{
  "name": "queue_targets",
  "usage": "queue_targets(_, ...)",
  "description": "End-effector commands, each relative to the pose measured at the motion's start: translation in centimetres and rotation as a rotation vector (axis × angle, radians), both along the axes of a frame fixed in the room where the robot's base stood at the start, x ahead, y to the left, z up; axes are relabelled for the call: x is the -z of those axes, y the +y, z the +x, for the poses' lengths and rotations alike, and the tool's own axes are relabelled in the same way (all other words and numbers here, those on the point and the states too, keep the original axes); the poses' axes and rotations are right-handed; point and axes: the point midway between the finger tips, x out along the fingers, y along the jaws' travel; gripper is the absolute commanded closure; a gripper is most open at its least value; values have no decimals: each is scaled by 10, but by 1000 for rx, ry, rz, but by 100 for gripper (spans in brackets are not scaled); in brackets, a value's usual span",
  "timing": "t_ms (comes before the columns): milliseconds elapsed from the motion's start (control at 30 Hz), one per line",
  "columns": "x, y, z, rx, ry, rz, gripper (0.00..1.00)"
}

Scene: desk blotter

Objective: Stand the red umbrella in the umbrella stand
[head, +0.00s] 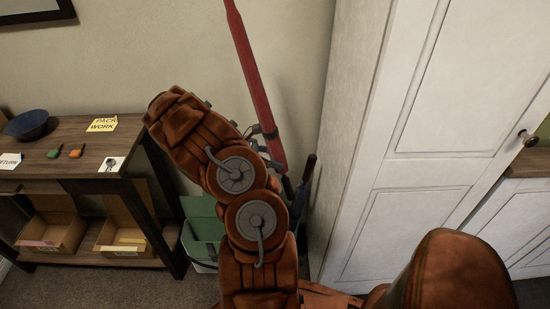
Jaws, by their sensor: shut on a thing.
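The red umbrella (252,75) is a long, thin red shape in the head view. It stands near upright, its top tilted to the left and reaching the upper picture edge. My gripper (266,134) is shut on its lower part, and my arm partly covers the gripper. The umbrella's lower end is near the dark and blue upright items (305,178) behind my arm. Whether it touches them I cannot tell. Those items may stand in the umbrella stand, but the stand itself is hidden or not clearly seen behind my arm.
A tall white cabinet (345,130) stands close on the right. A green bin (203,222) stands between table and arm.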

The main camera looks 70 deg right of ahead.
Motion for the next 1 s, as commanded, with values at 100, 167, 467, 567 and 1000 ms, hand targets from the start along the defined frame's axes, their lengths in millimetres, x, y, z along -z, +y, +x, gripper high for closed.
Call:
queue_targets(100,13,3,-2,9,-7,14,100)
queue_targets(167,13,3,-2,9,-7,14,100)
queue_targets(467,13,3,-3,11,-7,14,54)
queue_targets(567,11,2,-2,10,-6,12,43)
queue_targets(1000,6,2,0,4,-4,5,27)
